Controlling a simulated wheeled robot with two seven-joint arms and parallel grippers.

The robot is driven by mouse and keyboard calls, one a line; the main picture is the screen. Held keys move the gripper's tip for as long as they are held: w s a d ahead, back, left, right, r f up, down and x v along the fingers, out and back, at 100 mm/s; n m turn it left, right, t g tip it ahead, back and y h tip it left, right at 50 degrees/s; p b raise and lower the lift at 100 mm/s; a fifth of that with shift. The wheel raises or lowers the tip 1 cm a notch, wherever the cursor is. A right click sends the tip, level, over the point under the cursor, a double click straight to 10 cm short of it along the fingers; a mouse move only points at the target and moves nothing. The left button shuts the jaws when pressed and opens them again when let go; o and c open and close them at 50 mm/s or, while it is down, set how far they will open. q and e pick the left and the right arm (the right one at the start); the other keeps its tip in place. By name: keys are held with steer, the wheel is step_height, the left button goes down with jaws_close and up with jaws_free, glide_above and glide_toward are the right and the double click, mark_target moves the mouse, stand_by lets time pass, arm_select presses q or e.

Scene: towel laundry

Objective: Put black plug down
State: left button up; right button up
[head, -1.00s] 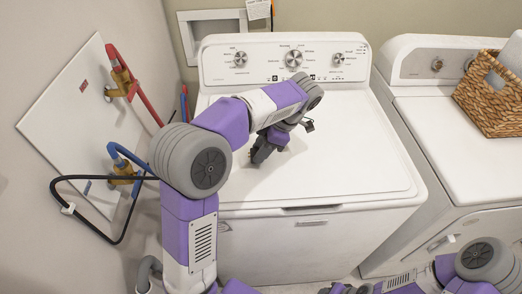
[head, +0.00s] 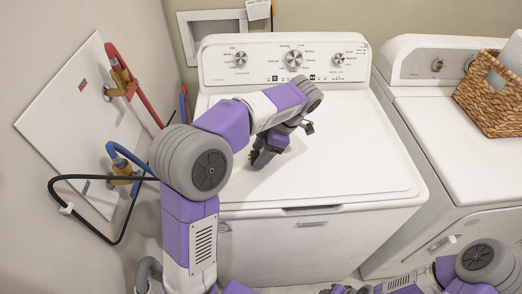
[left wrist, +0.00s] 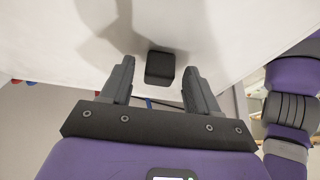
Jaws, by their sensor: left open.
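The black plug (left wrist: 159,66) is a small dark block on the white lid of the washing machine (head: 340,165). In the left wrist view it sits between the tips of my left gripper (left wrist: 158,78), with a gap on each side. The fingers are spread and apart from it. In the head view my left gripper (head: 262,158) points down at the lid, left of its middle, and hides the plug. My right arm (head: 440,280) shows at the bottom right; its jaws are too cut off to read.
A second white machine (head: 455,140) stands on the right with a wicker basket (head: 490,100) on it. Red and blue hoses and a black cord (head: 100,178) are at the left wall. The right half of the lid is clear.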

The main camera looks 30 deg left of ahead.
arm_select(q)
steer(key=p+v, duration=0.6)
steer(key=v, duration=0.7)
steer(key=shift+a+r, duration=0.15)
steer(key=shift+s, duration=0.1)
